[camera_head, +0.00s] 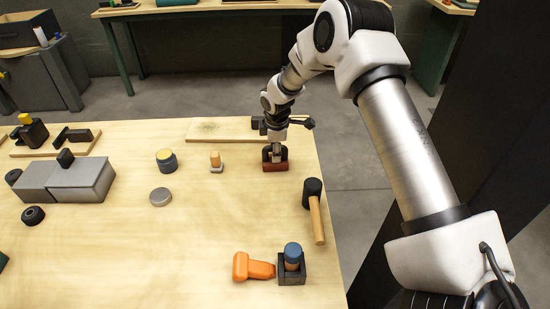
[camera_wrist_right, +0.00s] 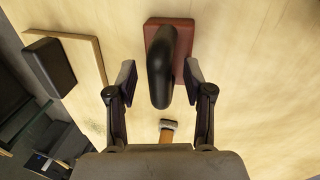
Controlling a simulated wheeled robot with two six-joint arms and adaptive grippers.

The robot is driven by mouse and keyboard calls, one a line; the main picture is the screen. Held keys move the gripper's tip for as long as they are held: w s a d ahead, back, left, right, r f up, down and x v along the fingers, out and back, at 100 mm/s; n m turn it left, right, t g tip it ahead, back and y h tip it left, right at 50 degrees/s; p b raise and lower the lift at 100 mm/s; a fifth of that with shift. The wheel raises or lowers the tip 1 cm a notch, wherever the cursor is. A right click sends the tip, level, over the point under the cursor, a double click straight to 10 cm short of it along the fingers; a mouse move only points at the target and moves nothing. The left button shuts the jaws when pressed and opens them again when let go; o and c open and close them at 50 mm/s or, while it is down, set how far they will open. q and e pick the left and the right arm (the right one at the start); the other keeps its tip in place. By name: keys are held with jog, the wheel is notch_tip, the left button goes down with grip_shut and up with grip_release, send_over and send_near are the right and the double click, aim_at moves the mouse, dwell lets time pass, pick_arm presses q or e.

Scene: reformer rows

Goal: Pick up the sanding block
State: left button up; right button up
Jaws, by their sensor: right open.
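The sanding block (camera_head: 275,166) has a reddish-brown base and lies on the light wooden table near its right edge. In the right wrist view its red base (camera_wrist_right: 184,36) carries a rounded black handle (camera_wrist_right: 161,75). My right gripper (camera_head: 275,154) is directly over the block in the head view and partly hides it. In the right wrist view my right gripper (camera_wrist_right: 158,80) is open, its two fingers on either side of the handle with gaps visible. The handle does not look gripped. My left gripper is not in view.
A wooden board (camera_head: 208,129) with a black block lies behind. A small wood-handled tool (camera_head: 215,160) stands left of the sanding block. A black-headed mallet (camera_head: 314,208) lies to the right. An orange tool (camera_head: 252,267) lies in front. The table's middle is mostly clear.

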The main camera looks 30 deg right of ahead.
grip_shut()
notch_tip(320, 180, up, 10)
jog(key=shift+b, duration=0.3)
